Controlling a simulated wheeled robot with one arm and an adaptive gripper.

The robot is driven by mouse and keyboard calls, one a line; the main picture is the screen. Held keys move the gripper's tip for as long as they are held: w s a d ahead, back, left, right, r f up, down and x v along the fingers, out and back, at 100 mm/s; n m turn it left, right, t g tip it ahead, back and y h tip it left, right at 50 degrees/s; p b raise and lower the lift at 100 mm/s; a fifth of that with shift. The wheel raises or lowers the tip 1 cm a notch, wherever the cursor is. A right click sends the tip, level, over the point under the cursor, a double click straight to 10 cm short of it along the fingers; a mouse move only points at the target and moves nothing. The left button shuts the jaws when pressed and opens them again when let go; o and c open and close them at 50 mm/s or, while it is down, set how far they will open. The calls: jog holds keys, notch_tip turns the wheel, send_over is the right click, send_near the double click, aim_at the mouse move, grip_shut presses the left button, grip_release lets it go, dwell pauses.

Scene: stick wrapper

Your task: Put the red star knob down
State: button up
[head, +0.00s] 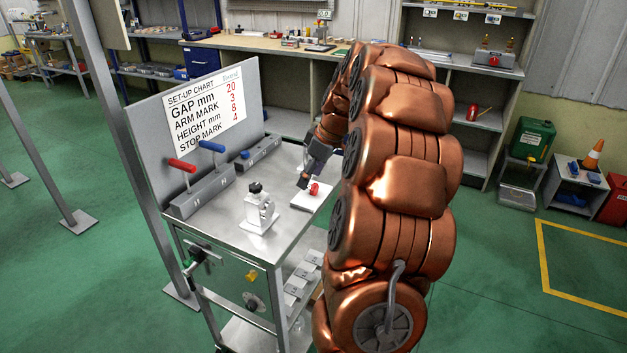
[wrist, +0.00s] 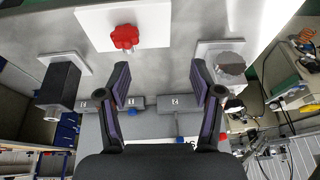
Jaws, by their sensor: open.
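The red star knob (head: 314,188) rests on a white square plate (head: 302,201) on the steel cart top. In the wrist view the knob (wrist: 125,37) lies on the white plate (wrist: 185,22), near its lower edge. My gripper (head: 303,181) is just beside the knob in the head view, partly hidden by my arm. In the wrist view my gripper (wrist: 160,76) is open, its two fingers wide apart with nothing between them. The knob appears apart from the fingers, beyond the left fingertip.
A white fixture with a black knob (head: 258,208) stands at the cart's front. Grey blocks with a red lever (head: 182,165) and a blue lever (head: 212,147) line its back. A set-up chart (head: 205,101) stands behind. A dark block (wrist: 62,84) sits left in the wrist view.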

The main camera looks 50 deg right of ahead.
aim_at(313, 184)
jog(key=shift+h, duration=0.3)
jog(key=d, duration=0.4)
jog(key=shift+s+d+r, duration=0.2)
jog(key=shift+d, duration=0.1)
jog(key=shift+w+p+x, duration=0.15)
jog(key=shift+p+x, duration=0.45)
jog(key=shift+x, duration=1.25)
jog(key=shift+w+p+x, duration=0.15)
jog(key=shift+p+x, duration=0.4)
jog(key=shift+x, duration=1.35)
jog(key=shift+a+r+t, duration=0.15)
jog(key=shift+t, duration=0.15)
jog(key=shift+c, duration=0.3)
grip_shut()
